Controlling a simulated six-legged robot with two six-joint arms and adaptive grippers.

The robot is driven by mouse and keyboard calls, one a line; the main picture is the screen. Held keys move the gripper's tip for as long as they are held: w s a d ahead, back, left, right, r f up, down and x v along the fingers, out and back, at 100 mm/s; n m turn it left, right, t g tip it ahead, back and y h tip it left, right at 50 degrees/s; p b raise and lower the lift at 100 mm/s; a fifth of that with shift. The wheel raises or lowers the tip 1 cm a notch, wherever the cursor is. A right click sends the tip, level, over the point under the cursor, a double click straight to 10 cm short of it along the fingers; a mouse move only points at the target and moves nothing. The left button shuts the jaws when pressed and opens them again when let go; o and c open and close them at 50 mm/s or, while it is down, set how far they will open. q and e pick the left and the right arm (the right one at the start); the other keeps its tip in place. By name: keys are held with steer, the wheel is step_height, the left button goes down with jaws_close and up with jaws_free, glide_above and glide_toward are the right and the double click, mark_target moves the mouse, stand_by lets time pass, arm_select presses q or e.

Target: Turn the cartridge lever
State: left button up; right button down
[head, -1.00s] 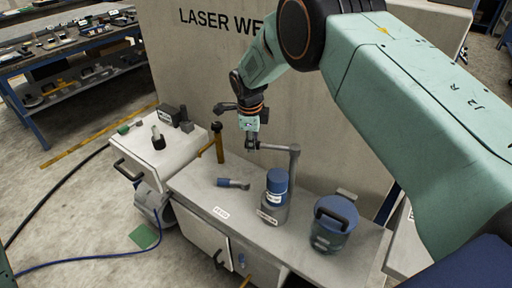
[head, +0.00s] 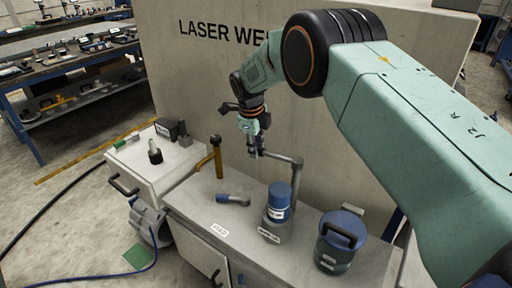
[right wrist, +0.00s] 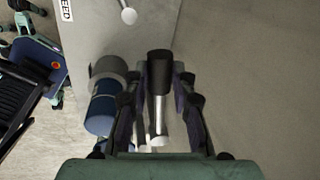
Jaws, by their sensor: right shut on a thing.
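The cartridge lever (head: 282,157) is a grey arm at the top of a thin post behind a blue cylinder (head: 279,197) on a grey base. My right gripper (head: 256,151) is at the lever's left end, above the bench. In the right wrist view its fingers (right wrist: 158,105) are shut around a shiny metal rod with a black part (right wrist: 160,68), which appears to be the lever's handle. The blue cylinder (right wrist: 102,108) shows left of the fingers there. The exact finger contact is hard to see. My left gripper is not in view.
A blue canister with a black handle (head: 339,240) stands right of the cylinder. A blue-and-grey tool (head: 232,200) lies left of it. A yellow-brown post (head: 216,157) stands at the bench's back left. A large panel (head: 200,75) rises behind.

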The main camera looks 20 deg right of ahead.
steer(key=shift+w+r, duration=0.1)
steer(key=c, duration=1.1)
jaws_free()
step_height(320, 180, up, 12)
steer(key=s+a, duration=0.1)
steer(key=shift+s+a+f, duration=0.2)
steer(key=shift+s+a, duration=0.1)
steer(key=shift+s, duration=0.05)
